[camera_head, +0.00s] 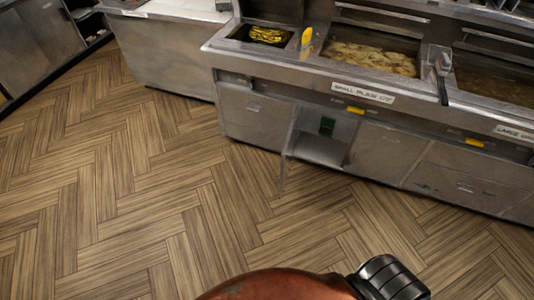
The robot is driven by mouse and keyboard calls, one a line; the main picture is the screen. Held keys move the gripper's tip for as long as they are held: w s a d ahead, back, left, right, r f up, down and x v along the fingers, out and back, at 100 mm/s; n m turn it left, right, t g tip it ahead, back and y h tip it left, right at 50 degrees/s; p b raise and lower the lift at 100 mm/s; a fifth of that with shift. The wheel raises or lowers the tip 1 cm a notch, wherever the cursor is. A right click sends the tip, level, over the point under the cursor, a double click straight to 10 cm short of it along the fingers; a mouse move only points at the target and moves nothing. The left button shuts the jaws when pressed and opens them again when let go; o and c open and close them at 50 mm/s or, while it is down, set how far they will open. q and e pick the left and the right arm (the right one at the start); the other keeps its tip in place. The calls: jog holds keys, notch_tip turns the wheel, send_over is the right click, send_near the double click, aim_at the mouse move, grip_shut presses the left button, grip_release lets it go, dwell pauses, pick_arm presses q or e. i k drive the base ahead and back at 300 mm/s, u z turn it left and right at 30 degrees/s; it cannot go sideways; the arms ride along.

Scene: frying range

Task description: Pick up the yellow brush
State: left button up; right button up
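A small yellow object that looks like the yellow brush (307,38) stands roughly upright at the left end of the frying range (290,67), between a dark basin and the first fryer vat. Its bristles cannot be made out at this size. Neither of my grippers shows in the head view. The range is well ahead of me across the floor.
A dark basin with yellow contents (268,35) is left of the brush. Fryer vat (372,58) is on its right. A steel counter (165,57) is left. The wooden floor (150,190) between is clear.

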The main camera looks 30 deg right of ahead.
aim_at(306, 39)
jog(key=u, duration=0.9)
jog(key=i, duration=1.85)
jog(key=z, duration=4.3)
jog(key=i, duration=0.55)
jog(key=u, duration=0.15)
